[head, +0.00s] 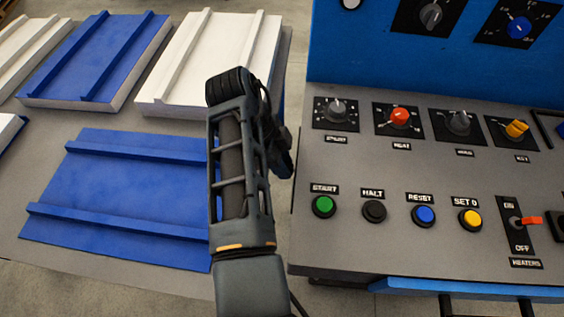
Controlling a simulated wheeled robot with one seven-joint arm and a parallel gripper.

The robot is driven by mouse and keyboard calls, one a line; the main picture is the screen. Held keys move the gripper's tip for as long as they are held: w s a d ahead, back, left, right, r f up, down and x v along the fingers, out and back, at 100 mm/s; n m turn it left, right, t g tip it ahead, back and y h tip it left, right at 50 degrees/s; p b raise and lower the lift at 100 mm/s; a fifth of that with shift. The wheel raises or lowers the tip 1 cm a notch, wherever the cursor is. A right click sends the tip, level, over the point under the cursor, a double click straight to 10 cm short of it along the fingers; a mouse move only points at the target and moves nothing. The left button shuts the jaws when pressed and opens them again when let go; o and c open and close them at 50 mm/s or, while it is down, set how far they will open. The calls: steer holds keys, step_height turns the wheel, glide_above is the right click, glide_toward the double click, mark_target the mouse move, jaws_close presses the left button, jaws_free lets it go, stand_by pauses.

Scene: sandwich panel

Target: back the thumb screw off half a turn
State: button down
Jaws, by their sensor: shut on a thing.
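No thumb screw shows in the head view. My arm (240,165) rises from the bottom middle and bends over at its top. A dark part of it with cables (279,150) shows just to its right, beside the left edge of the control console. My gripper's jaws do not show; my own arm may hide them. What they hold cannot be seen.
The grey console (390,250) on the right carries knobs, including a red one (399,117), push buttons such as a green one (324,206), and a heaters switch (517,222). Blue (120,190) and white ribbed panels (215,50) lie on a grey table at left.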

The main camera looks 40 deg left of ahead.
steer(key=shift+w+g+h, duration=0.1)
steer(key=shift+g+h, duration=0.2)
steer(key=c, duration=0.9)
jaws_free()
steer(key=shift+v, duration=3.95)
